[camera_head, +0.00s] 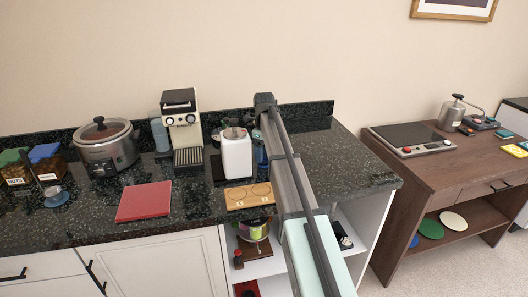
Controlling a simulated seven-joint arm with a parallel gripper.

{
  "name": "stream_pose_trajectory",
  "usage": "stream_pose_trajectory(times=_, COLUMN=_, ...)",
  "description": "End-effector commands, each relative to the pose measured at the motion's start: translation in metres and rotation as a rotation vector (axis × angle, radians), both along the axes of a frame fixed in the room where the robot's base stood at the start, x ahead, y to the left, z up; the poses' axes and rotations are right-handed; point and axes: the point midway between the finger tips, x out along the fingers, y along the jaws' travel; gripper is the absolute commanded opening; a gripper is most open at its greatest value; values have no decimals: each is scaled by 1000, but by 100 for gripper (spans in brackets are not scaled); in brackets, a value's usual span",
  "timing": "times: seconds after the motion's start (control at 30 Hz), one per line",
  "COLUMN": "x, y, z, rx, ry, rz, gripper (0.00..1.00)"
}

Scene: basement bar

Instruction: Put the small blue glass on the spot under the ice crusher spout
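A white upright appliance (236,155) with a dark metal top stands on the dark counter, just left of my arm. It may be the ice crusher, but I cannot make out a spout or the spot under it. A small blue patch (261,154) shows between this appliance and my arm. It may be the blue glass, but too little is visible to tell. My arm rises from the bottom centre and bends over the counter. My gripper is hidden behind it, so its hold and fingers cannot be seen.
A wooden board with two round marks (249,195) lies at the counter's front edge. A red board (145,201), a cream coffee machine (182,125), a slow cooker (105,147) and jars (48,163) stand left. Counter right of my arm (345,165) is clear. A brown desk (440,165) stands right.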

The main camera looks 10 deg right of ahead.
Motion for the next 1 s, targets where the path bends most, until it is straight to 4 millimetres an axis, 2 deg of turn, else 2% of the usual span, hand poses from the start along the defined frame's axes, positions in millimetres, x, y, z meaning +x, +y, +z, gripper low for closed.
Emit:
stream_pose_trajectory(times=0.03, x=0, y=0, z=0, rx=0, ry=0, rz=0, gripper=75)
stream_pose_trajectory(times=0.17, x=0, y=0, z=0, rx=0, ry=0, rz=0, gripper=87)
stream_pose_trajectory(times=0.4, x=0, y=0, z=1, rx=0, ry=0, rz=0, gripper=87)
stream_pose_trajectory(times=0.53, x=1, y=0, z=8, rx=0, ry=-1, rz=0, gripper=87)
stream_pose_trajectory(times=0.67, x=1, y=0, z=25, rx=0, ry=-1, rz=0, gripper=87)
stream_pose_trajectory(times=1.0, x=1, y=0, z=87, rx=0, ry=-1, rz=0, gripper=87)
